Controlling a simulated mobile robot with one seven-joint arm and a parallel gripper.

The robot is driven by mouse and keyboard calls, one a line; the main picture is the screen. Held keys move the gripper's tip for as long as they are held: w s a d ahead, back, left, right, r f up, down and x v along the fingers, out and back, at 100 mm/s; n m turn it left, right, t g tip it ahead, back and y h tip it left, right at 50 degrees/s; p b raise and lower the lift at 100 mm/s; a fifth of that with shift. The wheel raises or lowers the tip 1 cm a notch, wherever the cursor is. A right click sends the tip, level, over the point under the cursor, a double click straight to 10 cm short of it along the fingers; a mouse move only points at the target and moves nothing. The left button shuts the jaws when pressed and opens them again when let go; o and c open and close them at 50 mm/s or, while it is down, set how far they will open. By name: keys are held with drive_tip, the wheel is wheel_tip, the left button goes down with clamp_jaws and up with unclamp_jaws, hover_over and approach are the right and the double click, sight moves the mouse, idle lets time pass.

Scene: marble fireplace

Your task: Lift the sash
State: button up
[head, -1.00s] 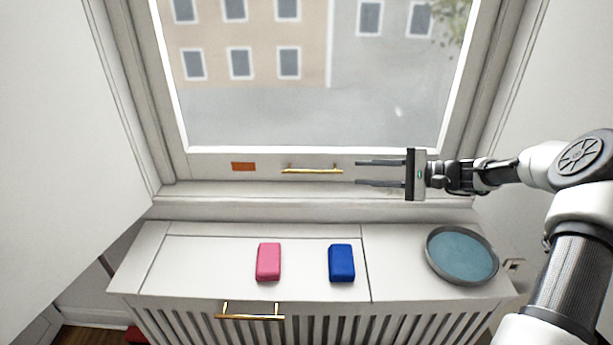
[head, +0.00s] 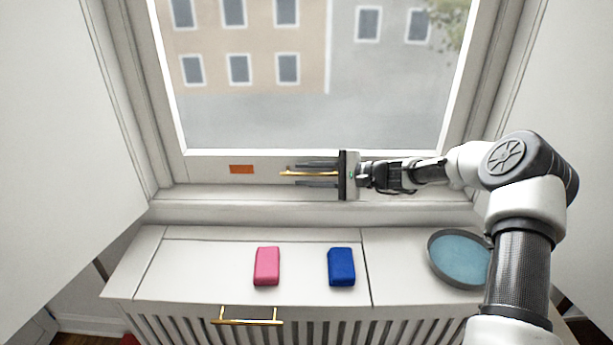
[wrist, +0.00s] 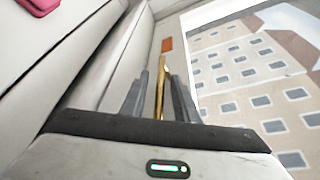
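The window sash (head: 215,172) stands in its frame with its bottom rail just above the sill. A brass bar handle (head: 297,173) is fixed to that rail. My gripper (head: 310,175) reaches in from the right, with its fingers around the handle, one above and one below. In the wrist view the brass handle (wrist: 160,88) runs between the two dark fingers of my gripper (wrist: 161,95), with a gap showing beside it. The fingers look open, and I cannot tell whether either touches the handle.
An orange patch (head: 241,169) is on the rail left of the handle. On the white cabinet top (head: 200,260) below are a pink block (head: 267,266), a blue block (head: 341,267) and a round teal dish (head: 458,260). A brass drawer handle (head: 247,322) is at the front.

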sight(308, 25)
clamp_jaws()
wheel_tip(308, 25, up, 38)
drive_tip(key=p, duration=1.8)
drive_tip(key=shift+r, duration=0.1)
unclamp_jaws()
drive_tip(key=shift+d, duration=0.1)
